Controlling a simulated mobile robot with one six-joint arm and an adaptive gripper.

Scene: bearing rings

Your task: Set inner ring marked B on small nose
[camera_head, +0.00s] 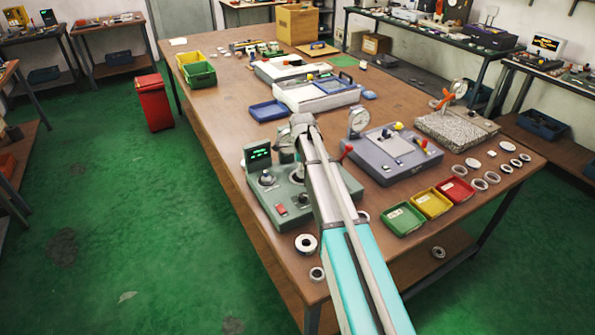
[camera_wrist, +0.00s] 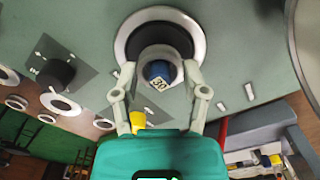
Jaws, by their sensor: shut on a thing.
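In the wrist view my gripper (camera_wrist: 159,68) is closed on a pale grey ring (camera_wrist: 146,54), one finger on each side. The ring sits around or just in front of a blue nose (camera_wrist: 157,71) with a label that seems to read 30; I cannot tell how far it is seated. A large dark round seat with a pale rim (camera_wrist: 124,38) lies behind it. No B mark is readable. My arm hides the gripper's fingertips there.
Loose rings lie at the table's near edge, one larger (camera_head: 306,243) and one smaller (camera_head: 317,274). Green (camera_head: 403,220), yellow (camera_head: 432,204) and red (camera_head: 457,190) trays stand right of my arm. A grey-blue dial gauge fixture (camera_head: 392,155) stands behind them. More rings lie at right.

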